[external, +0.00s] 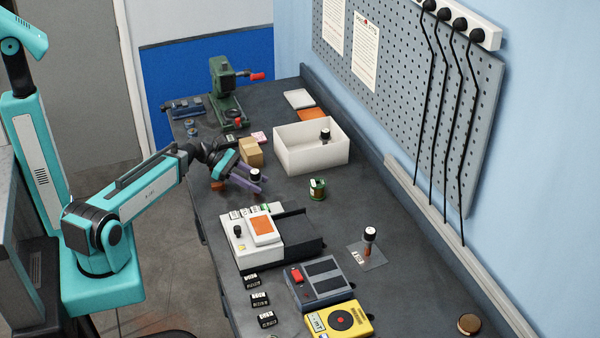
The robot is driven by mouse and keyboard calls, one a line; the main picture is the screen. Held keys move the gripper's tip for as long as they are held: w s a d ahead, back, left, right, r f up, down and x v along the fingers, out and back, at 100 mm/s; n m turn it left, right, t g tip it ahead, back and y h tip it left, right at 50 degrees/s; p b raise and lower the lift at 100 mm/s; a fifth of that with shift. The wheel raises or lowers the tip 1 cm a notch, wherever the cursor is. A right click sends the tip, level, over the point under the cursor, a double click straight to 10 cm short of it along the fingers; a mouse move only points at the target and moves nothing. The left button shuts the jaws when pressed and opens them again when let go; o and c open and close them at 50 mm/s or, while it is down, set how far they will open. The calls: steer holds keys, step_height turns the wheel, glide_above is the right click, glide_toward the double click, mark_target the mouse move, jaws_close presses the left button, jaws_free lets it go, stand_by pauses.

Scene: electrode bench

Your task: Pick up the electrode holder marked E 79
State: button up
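My gripper (264,186), with purple fingers, is over the left side of the bench. A small electrode holder with a black cap (256,174) is between its fingers, near the tips; I cannot tell whether they grip it. Similar dark-capped holders stand in the white box (300,159), the holder in the box (325,136), and on a small grey plate, the holder on the plate (370,236). Another dark-topped piece (238,231) stands on the white instrument. No marking E 79 can be read on any holder at this size.
A cardboard box (251,152) is behind my gripper and a green jar (317,189) to its right. A white instrument (262,251), a grey device (318,284) and a yellow device (340,321) stand nearer the camera. A green vise-like tool (223,83) is at the back.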

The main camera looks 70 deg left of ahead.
steer(key=c, duration=0.8)
steer(key=shift+r, duration=0.2)
steer(key=shift+r+b, duration=1.05)
steer(key=shift+r, duration=3.8)
